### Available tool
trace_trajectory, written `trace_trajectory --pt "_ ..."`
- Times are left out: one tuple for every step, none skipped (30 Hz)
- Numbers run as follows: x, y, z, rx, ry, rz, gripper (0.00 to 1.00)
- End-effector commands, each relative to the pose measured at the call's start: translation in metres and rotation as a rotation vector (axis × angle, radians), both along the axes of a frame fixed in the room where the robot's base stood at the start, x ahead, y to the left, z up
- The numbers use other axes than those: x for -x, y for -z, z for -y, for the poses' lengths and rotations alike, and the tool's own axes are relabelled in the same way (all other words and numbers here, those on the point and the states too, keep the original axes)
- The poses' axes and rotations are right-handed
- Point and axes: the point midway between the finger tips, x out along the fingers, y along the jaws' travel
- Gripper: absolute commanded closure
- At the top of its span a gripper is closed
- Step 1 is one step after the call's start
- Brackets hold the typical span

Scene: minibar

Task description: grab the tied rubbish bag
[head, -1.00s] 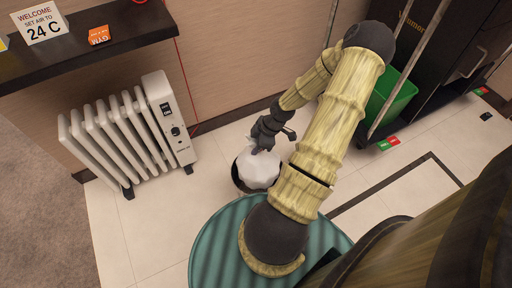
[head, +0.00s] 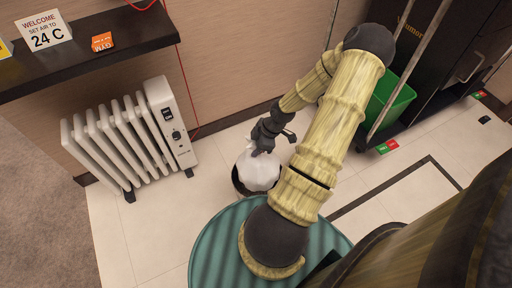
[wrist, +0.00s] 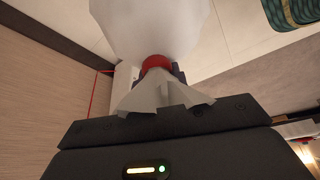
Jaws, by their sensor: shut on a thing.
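The tied rubbish bag (head: 258,172) is white and rounded. In the head view it sits at the mouth of a dark round bin (head: 238,184), partly hidden by my gripper and arm. My gripper (head: 264,146) is at the top of the bag. In the wrist view the bag (wrist: 150,28) fills the upper middle, with a red tie (wrist: 156,62) around its neck. The flared end of the bag lies at my gripper (wrist: 160,95), which is shut on the neck. Most of the fingers are hidden by the bag.
A white oil radiator (head: 130,135) stands left of the bin. A dark shelf (head: 90,45) with a sign is above it. A green container (head: 390,100) stands at the upper right beside a dark cabinet. Tiled floor is clear between radiator and bin.

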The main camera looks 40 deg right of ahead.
Motion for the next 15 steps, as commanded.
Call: trace_trajectory --pt "0.000 -0.007 0.000 0.001 0.000 0.001 1.00" --pt "0.000 -0.009 0.000 0.001 0.000 0.001 1.00" --pt "0.000 -0.012 0.000 0.001 0.000 0.001 1.00" --pt "0.000 -0.014 0.000 0.001 0.000 0.001 1.00" --pt "0.000 -0.016 0.000 0.001 0.000 0.001 1.00" --pt "0.000 -0.018 0.000 0.001 0.000 0.001 1.00" --pt "0.000 -0.020 0.000 0.001 0.000 0.001 1.00" --pt "0.000 -0.022 0.000 0.001 0.000 0.001 1.00" --pt "0.000 -0.024 0.000 0.001 0.000 0.001 1.00" --pt "0.000 -0.026 0.000 0.001 0.000 0.001 1.00" --pt "0.000 -0.028 0.000 0.001 0.000 0.001 1.00" --pt "0.000 -0.031 0.000 0.001 0.000 0.001 1.00" --pt "0.000 -0.033 0.000 0.001 0.000 0.001 1.00" --pt "0.000 -0.035 0.000 0.001 0.000 0.001 1.00" --pt "0.000 -0.037 0.000 0.001 0.000 0.001 1.00"
